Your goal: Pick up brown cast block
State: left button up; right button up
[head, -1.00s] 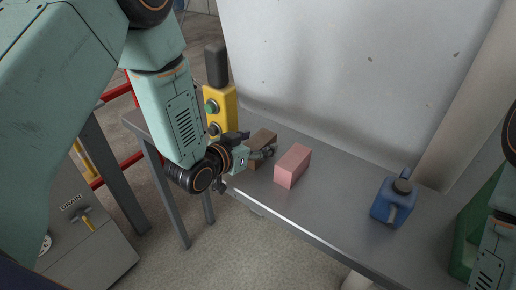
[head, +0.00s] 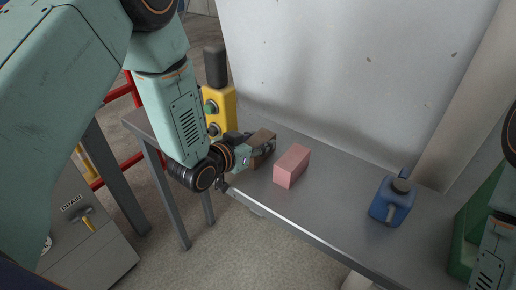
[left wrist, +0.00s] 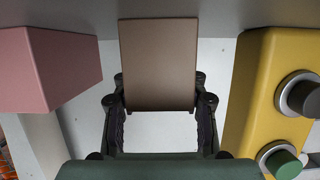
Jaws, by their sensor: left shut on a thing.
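The brown cast block (head: 264,137) is at the left end of the metal table, partly hidden by my left gripper (head: 258,147) in the head view. In the left wrist view the brown block (left wrist: 159,62) stands between the two fingers of my left gripper (left wrist: 158,100), which are shut on its sides. I cannot tell whether the block is touching the table or slightly above it. My right gripper is not visible; only part of what seems to be my right arm shows at the right edge of the head view.
A pink block (head: 292,166) stands just right of the brown one. A yellow control box (head: 222,108) with buttons is close on its left and behind. A blue jug (head: 391,203) stands farther right on the table (head: 335,210). A pale panel (head: 350,80) rises behind.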

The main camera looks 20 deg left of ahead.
pick_arm(q)
jog(key=shift+c, duration=0.8)
jog(key=shift+s, duration=0.1)
grip_shut()
